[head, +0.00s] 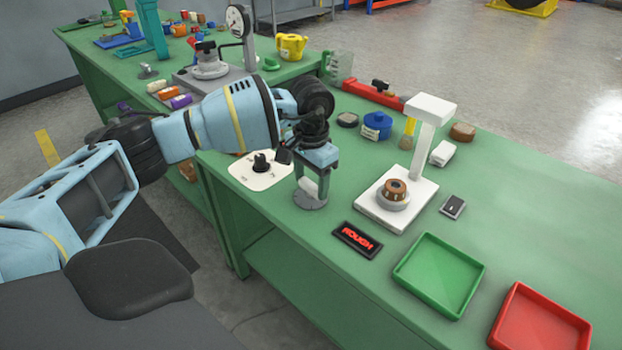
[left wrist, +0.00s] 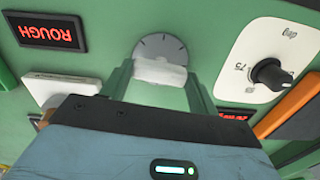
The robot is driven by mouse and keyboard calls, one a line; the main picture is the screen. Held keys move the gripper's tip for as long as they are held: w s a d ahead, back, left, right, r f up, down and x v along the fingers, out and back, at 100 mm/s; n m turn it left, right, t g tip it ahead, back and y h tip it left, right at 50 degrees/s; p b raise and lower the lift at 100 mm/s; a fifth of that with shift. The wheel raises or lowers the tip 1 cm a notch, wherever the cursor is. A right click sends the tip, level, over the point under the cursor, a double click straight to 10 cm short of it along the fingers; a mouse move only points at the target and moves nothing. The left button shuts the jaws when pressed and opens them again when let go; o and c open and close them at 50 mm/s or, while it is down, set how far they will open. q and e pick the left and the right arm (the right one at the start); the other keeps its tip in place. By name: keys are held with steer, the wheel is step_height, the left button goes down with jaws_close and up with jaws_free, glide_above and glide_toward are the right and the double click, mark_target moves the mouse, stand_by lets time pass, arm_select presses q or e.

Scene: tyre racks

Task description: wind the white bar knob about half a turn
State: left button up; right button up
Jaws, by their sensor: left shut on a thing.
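The white bar knob (head: 308,187) stands on a grey round dial plate with tick marks on the green bench. In the left wrist view the white bar (left wrist: 160,72) lies between the two green fingers, and the plate (left wrist: 161,46) shows beyond it. My left gripper (head: 312,193) points down over the knob and is shut on its bar. The fingers hide the bar's ends. My right gripper is out of view.
A white panel with a black knob (head: 261,163) is just left of the gripper. A "ROUGH" display (head: 357,240) and a white stand (head: 425,186) are to the right. Green (head: 440,275) and red (head: 540,325) trays lie nearer the front right.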

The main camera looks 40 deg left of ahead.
mark_target(311, 184)
arm_select(q)
steer(key=o, duration=1)
steer(key=shift+r, duration=3.95)
